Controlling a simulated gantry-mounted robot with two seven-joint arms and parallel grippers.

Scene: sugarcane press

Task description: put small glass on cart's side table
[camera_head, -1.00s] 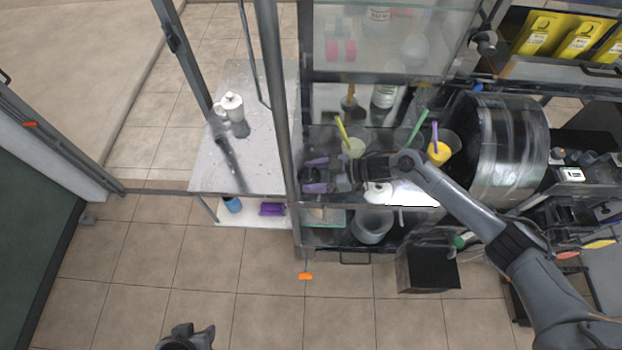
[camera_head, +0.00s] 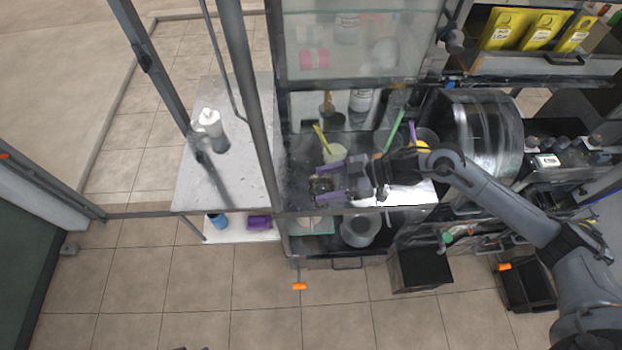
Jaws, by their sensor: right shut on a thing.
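My right gripper (camera_head: 328,180) reaches in from the right over the cart's dark counter. Its two purple-tipped fingers point left and are shut on a small, see-through thing (camera_head: 319,185), which looks like the small glass; its outline is hard to make out. The cart's side table (camera_head: 190,187) is the grey metal top at the left, beyond an upright post from the gripper. Only a sliver of what may be my left gripper shows at the bottom edge.
Cups with a yellow straw (camera_head: 320,137) and a purple straw (camera_head: 420,140) stand behind my right gripper. A metal drum (camera_head: 485,135) is to the right. The upright post (camera_head: 257,110) separates counter and side table. The side table's front part is clear.

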